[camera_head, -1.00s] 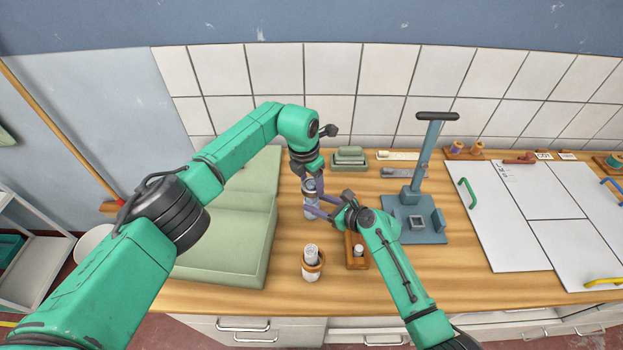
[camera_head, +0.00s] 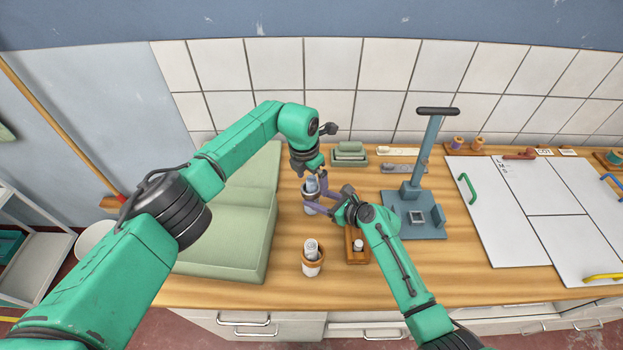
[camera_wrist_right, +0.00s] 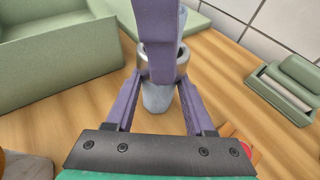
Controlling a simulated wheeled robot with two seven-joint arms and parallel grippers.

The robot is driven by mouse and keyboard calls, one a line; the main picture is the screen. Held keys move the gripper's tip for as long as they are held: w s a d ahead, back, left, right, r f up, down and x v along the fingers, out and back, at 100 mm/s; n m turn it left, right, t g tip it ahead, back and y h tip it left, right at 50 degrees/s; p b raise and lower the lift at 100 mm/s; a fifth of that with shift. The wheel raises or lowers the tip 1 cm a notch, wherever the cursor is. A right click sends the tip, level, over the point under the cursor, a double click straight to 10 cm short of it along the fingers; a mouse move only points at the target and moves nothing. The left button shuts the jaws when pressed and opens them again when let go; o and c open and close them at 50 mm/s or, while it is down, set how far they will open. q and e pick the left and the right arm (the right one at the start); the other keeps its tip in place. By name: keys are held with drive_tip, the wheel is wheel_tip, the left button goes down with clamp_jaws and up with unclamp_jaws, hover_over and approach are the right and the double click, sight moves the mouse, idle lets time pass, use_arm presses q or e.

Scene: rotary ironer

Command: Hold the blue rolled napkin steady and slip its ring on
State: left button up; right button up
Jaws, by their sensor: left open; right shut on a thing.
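The blue rolled napkin (camera_head: 312,185) stands upright on the worktop, partly hidden by my grippers; its grey-blue lower part shows in the right wrist view (camera_wrist_right: 157,98). A silver ring (camera_wrist_right: 181,66) appears to be around the napkin, above that part. My right gripper (camera_head: 319,202) is shut on the napkin from the right, its purple fingers on either side in the right wrist view. My left gripper (camera_head: 314,181) is open over the napkin from above, and one of its fingers covers part of the ring in the right wrist view. How far the ring sits down is unclear.
A brown-rimmed cup (camera_head: 313,267) holding a pale roll stands in front. A wooden stand (camera_head: 357,259) is close under my right gripper. Green padded blocks (camera_head: 225,240) lie left, a blue-grey press (camera_head: 423,217) right, and white panels (camera_head: 490,225) farther right.

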idle(0.4)
use_arm(q)
wheel_tip(320, 180, up, 11)
drive_tip(key=shift+r, duration=0.15)
idle(0.7)
idle(0.4)
use_arm(e)
drive_tip(key=o, duration=1)
drive_tip(key=v, duration=1.2)
